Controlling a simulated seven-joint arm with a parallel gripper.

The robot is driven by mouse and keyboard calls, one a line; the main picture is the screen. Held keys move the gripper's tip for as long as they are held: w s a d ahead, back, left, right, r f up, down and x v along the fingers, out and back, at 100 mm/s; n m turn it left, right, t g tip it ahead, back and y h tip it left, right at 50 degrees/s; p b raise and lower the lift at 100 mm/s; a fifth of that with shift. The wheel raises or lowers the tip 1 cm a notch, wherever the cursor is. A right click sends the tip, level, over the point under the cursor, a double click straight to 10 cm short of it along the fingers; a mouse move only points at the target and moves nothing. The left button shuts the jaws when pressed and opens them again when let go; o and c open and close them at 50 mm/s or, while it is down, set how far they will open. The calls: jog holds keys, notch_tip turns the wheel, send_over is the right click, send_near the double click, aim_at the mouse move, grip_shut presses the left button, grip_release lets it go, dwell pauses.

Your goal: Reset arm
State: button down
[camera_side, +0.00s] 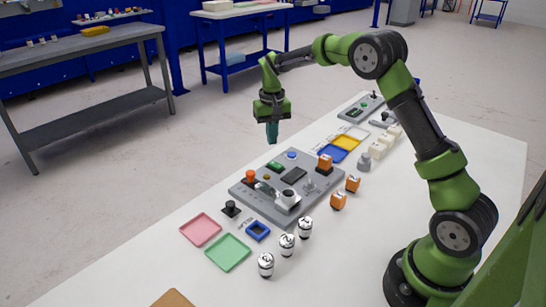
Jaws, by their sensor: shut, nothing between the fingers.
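My green and black arm rises from the right side of the white table and bends over to the left. My gripper (272,138) points straight down in mid-air. It is shut and empty, with teal fingertips. It hangs above the far edge of a grey control panel (262,205) and touches nothing.
Silver cylinders (286,243), orange blocks (338,200), pink (200,229) and green (228,252) trays, and blue and yellow trays (347,141) surround the panel. White blocks (387,137) and smaller panels (361,107) stand farther back. The near right tabletop (335,265) is clear.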

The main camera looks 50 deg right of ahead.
jog(key=shift+w, duration=0.1)
jog(key=shift+s+a+f, duration=0.15)
jog(key=shift+s+a, duration=0.15)
jog(key=shift+s, duration=0.3)
jog(key=shift+s+a+f, duration=0.15)
jog(key=shift+s+a, duration=0.1)
jog(key=shift+s, duration=0.3)
jog(key=s+a+r+t, duration=0.2)
jog(key=s+a+r, duration=0.2)
jog(key=s, duration=0.4)
jog(key=s+a+r+n+t+y, duration=0.1)
jog(key=s+a+r, duration=0.3)
jog(key=s, duration=0.4)
jog(key=s+a+r+n+t+y, duration=0.1)
jog(key=s+a+r+t, duration=0.3)
jog(key=s, duration=0.5)
notch_tip(320, 180, up, 3)
jog(key=shift+f, duration=0.15)
